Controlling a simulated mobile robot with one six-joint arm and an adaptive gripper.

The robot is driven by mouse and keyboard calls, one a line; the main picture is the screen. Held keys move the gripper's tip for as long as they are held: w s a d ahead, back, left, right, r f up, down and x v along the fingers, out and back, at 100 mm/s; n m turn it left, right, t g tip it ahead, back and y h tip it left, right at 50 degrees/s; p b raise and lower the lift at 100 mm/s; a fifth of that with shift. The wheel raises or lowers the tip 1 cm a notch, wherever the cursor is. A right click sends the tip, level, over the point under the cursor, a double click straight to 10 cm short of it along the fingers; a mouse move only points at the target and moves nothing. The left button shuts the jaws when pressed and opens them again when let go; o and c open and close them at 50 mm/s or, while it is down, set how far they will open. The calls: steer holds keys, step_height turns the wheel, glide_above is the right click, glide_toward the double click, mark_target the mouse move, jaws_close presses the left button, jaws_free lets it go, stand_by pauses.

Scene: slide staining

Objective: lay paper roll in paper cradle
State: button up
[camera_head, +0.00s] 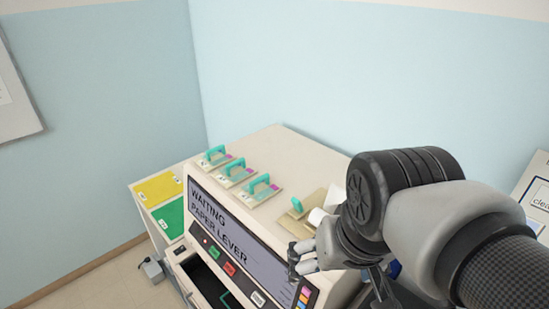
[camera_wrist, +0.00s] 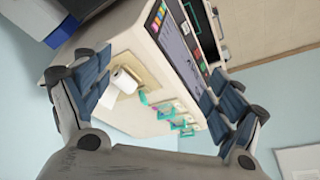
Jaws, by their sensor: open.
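The white paper roll (camera_wrist: 121,82) lies on a beige holder on top of the machine, which I take for the paper cradle (camera_wrist: 148,73). In the head view the white roll (camera_head: 318,216) is partly hidden behind my arm, and the tan cradle (camera_head: 290,224) shows beside it. I cannot tell how well the roll is seated. My gripper (camera_wrist: 160,95) has its fingers spread wide, with nothing between the tips. In the head view my gripper (camera_head: 300,258) is in front of the machine's screen, apart from the roll.
The machine's screen (camera_head: 225,222) reads "WAITING PAPER LEVER". Several teal-handled pieces (camera_head: 236,172) stand in a row on its top. A yellow mat (camera_head: 159,187) and a green mat (camera_head: 168,218) lie to the left. A wall rises close behind the machine.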

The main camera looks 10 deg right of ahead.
steer(key=shift+n+t, duration=0.3)
steer(key=shift+n, duration=0.5)
steer(key=s+f, duration=0.2)
steer(key=s, duration=0.1)
steer(key=s+f, duration=0.1)
steer(key=shift+s+a, duration=0.2)
steer(key=shift+a, duration=0.15)
step_height(320, 180, down, 22)
steer(key=b, duration=2.2)
steer(key=shift+r, duration=0.1)
steer(key=shift+c, duration=0.2)
